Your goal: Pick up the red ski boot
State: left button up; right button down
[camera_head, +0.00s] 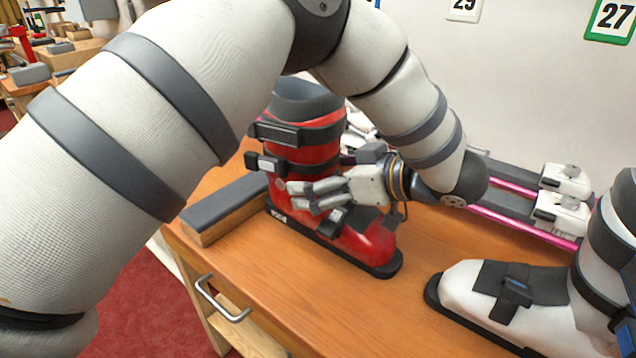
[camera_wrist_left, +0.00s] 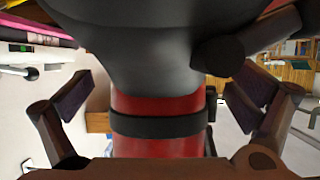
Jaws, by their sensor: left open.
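The red ski boot (camera_head: 377,240) stands upright on the wooden bench, with a dark cuff, black buckles and a black sole. My left gripper (camera_head: 302,190) reaches in from the right at the boot's shaft, its near finger along the near side. The far finger is hidden in the head view. In the left wrist view the boot's red shaft with a black strap (camera_wrist_left: 158,125) lies between the two spread fingers, with visible gaps on both sides. The gripper is open. The boot rests on the bench. My right gripper is not in view.
A grey-topped wooden block (camera_head: 225,210) lies left of the boot. A white ski boot (camera_head: 500,290) stands at the front right. Skis with white bindings (camera_head: 560,212) lie along the back. A drawer handle (camera_head: 222,300) juts from the bench's front.

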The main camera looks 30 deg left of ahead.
pick_arm(q)
jog(key=shift+c, duration=0.6)
jog(key=shift+w+r, duration=0.1)
jog(key=c, duration=1.8)
